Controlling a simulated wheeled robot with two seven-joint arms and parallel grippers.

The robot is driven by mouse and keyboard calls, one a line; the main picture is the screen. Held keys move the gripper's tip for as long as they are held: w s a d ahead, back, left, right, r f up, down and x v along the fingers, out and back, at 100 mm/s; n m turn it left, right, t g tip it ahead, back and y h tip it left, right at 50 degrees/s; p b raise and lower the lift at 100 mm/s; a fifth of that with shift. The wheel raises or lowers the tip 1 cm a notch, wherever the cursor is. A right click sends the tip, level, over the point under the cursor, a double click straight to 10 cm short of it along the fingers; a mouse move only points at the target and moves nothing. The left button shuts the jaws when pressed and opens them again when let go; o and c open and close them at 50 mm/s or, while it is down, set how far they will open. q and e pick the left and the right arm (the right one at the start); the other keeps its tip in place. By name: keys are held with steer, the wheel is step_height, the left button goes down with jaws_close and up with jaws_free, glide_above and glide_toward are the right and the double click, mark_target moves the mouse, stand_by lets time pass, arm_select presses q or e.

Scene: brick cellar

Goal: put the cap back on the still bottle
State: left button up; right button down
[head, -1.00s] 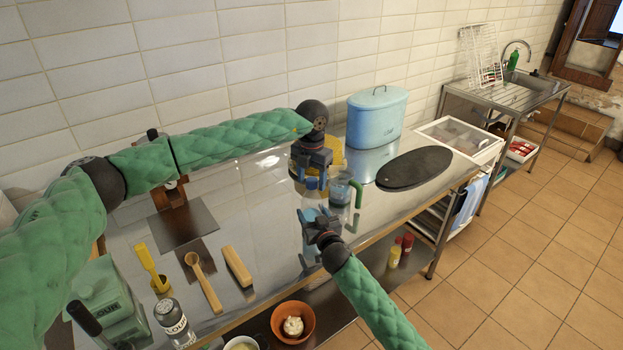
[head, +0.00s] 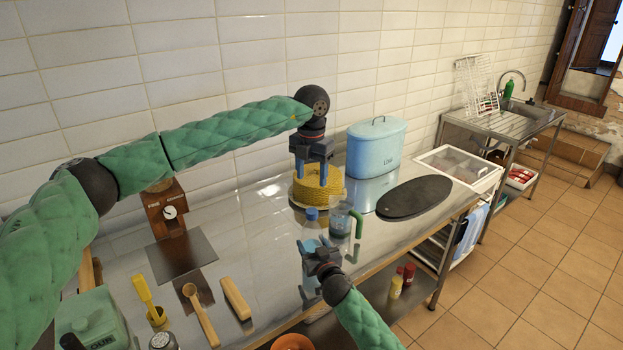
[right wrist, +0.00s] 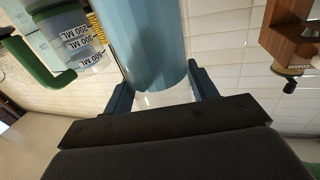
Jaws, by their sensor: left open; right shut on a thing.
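The clear still bottle (head: 312,230) stands upright near the table's front edge, with the blue cap (head: 312,214) on its top. How firmly the cap sits cannot be seen. My right gripper (head: 319,250) is shut on the bottle's body. In the right wrist view, the bluish bottle (right wrist: 153,45) is between my right fingers (right wrist: 160,92), its top out of frame. My left gripper (head: 317,181) is open and empty, fingers pointing down, above the cap and apart from it.
A measuring jug (head: 339,221) with a green handle stands right beside the bottle. Behind are a yellow woven thing (head: 335,187), a blue lidded tin (head: 376,150) and a dark oval board (head: 414,197). A wooden scoop (head: 201,315) and a brush (head: 236,298) lie left.

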steer(key=shift+c, duration=1.9)
jaws_free()
steer(key=shift+s+d+f, duration=0.1)
steer(key=shift+s, duration=0.15)
arm_select(q)
step_height(320, 180, down, 3)
steer(key=b, duration=0.2)
steer(key=shift+r+b, duration=0.15)
steer(key=shift+b, duration=0.2)
steer(key=shift+f, duration=0.2)
arm_select(e)
steer(key=v, duration=0.7)
steer(key=shift+s+d, duration=0.1)
steer(key=shift+s, duration=0.05)
